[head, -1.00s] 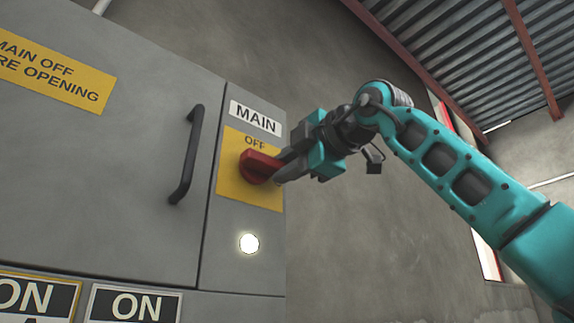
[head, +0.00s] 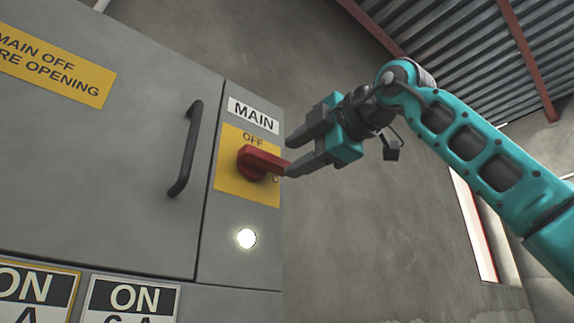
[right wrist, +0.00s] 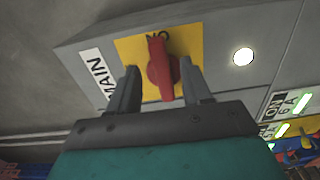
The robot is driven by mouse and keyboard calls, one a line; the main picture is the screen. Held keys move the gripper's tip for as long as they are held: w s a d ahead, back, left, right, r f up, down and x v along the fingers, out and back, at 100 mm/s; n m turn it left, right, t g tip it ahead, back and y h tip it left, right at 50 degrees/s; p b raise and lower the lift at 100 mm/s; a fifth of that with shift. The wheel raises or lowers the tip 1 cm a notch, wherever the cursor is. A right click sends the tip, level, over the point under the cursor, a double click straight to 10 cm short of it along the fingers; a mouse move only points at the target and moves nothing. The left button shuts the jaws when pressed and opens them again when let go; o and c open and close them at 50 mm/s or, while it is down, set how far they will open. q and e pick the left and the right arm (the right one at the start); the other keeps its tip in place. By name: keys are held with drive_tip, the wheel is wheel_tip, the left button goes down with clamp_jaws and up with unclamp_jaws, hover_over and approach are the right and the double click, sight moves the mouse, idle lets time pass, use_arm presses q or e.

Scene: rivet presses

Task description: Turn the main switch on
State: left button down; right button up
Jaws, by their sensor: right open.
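The main switch is a red rotary handle (head: 262,163) on a yellow plate (head: 232,186), under a white MAIN label. Its handle points right and slightly down in the head view, away from the OFF mark at the top of the plate; a mark by its tip is partly hidden. The handle also shows in the right wrist view (right wrist: 161,72), between the fingers in the picture with gaps on both sides. My right gripper (head: 289,155) is open and holds nothing, just right of the handle tip. My left gripper is not in view.
A round white lamp (head: 246,238) glows below the switch. A dark door handle (head: 187,148) sticks out of the grey cabinet (head: 110,190) to the left. ON labels (head: 132,298) line the lower part. Right of the cabinet is open space before a grey wall.

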drive_tip(key=b+v, duration=0.1)
drive_tip(key=v, duration=0.8)
